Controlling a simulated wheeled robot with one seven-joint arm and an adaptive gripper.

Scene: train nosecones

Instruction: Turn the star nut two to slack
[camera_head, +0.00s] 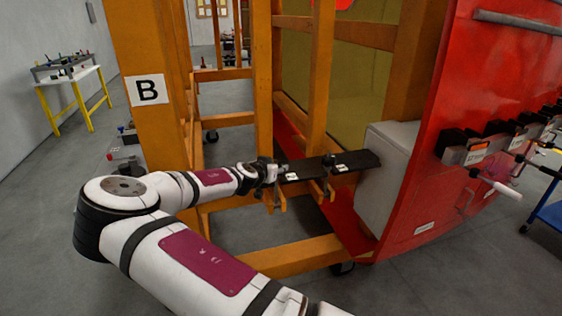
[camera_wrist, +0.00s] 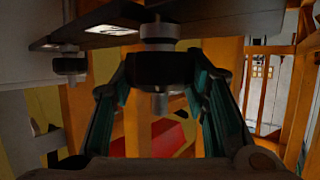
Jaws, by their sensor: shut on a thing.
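A dark plate (camera_head: 358,161) with white labels juts out from a grey box on the red nosecone; the label digits are too small to read. In the wrist view the plate (camera_wrist: 230,22) is overhead, with threaded studs hanging down. My gripper (camera_wrist: 161,77) is shut on a dark star nut (camera_wrist: 150,68) on the nearer stud, one finger on each side. A second star nut (camera_wrist: 70,66) hangs on another stud to the left, clear of my fingers. In the head view my gripper (camera_head: 272,180) is at the plate's left end, where the held nut is hard to make out.
Orange frame posts (camera_head: 320,75) stand close behind the plate, and an orange beam (camera_head: 290,262) runs below. The grey box (camera_head: 385,180) and the red nosecone (camera_head: 440,195) close off the right. Open floor (camera_head: 50,230) lies to the left.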

